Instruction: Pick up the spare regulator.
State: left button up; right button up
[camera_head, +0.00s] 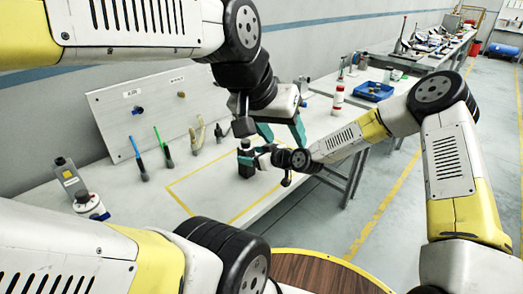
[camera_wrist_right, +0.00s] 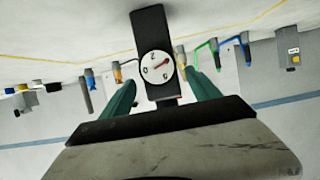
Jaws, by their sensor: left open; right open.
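The spare regulator, a black upright block, stands on the bench within the yellow outline (camera_head: 246,168). In the right wrist view the regulator (camera_wrist_right: 150,28) shows a round white dial with a red pointer. My right gripper (camera_wrist_right: 158,93) is open, with one teal finger on each side of the regulator's lower part in the picture; I cannot tell whether they touch it. In the head view my right gripper (camera_head: 248,157) reaches in from the right, partly hiding the regulator. My left gripper (camera_head: 281,130) is open and empty, just above and right of it, fingers pointing down.
A grey panel (camera_head: 112,118) marked AIR stands behind the bench (camera_head: 140,203), with blue, green and tan hoses in front. A grey device (camera_head: 70,180) stands at the left. A blue tray (camera_head: 373,91) and red-and-white bottle (camera_head: 338,98) are further right. My arms are close together.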

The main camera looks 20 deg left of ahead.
jog(key=x, duration=0.6)
jog(key=shift+s+f, duration=0.1)
jog(key=shift+f, duration=0.1)
jog(key=shift+c, duration=0.2)
grip_shut()
